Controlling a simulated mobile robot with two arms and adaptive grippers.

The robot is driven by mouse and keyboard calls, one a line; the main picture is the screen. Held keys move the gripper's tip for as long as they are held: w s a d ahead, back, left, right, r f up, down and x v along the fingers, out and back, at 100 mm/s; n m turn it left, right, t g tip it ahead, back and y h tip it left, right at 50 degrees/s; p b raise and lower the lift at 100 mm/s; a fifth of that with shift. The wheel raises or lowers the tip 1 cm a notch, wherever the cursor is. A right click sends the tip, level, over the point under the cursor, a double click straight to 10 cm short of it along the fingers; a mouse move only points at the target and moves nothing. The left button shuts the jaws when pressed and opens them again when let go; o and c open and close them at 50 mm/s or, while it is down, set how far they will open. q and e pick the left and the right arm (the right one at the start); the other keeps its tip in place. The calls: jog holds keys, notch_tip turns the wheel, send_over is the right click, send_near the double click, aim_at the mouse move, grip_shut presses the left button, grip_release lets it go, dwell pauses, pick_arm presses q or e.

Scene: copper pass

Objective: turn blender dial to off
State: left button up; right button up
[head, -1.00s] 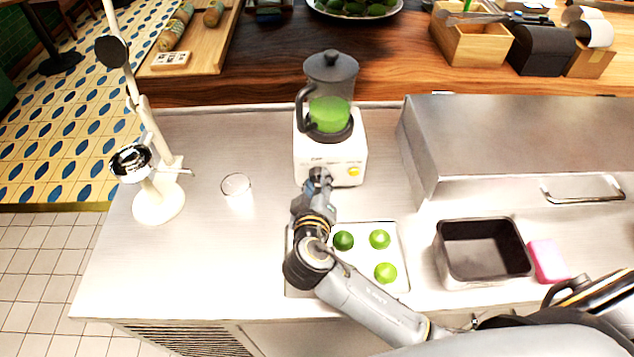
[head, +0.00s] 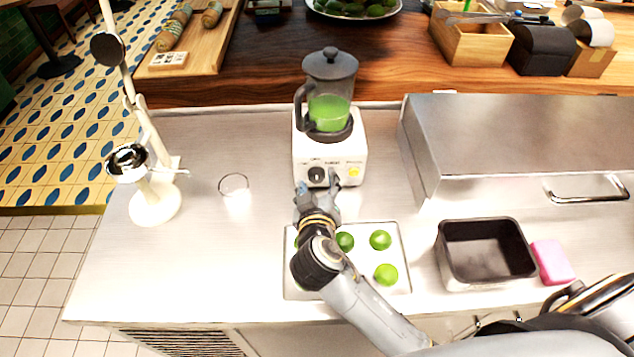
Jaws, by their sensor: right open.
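A blender with a white base (head: 343,147) and a dark-lidded jug (head: 329,106) of green liquid stands on the steel counter. Its dark dial (head: 317,174) is on the front face, left of a yellow button (head: 354,172). The dial's pointer is too small to read. My right gripper (head: 317,187) is open just in front of and below the dial, its fingers spread to either side. It looks apart from the dial, though the right fingertip overlaps the base's front in the picture. My left gripper is not in view.
A white tray (head: 403,287) with several limes lies under my right arm. A dark pan (head: 485,279), pink sponge (head: 552,262) and steel box (head: 520,140) are right. Counter space at left front is clear.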

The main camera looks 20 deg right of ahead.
jog(key=v, duration=1.2)
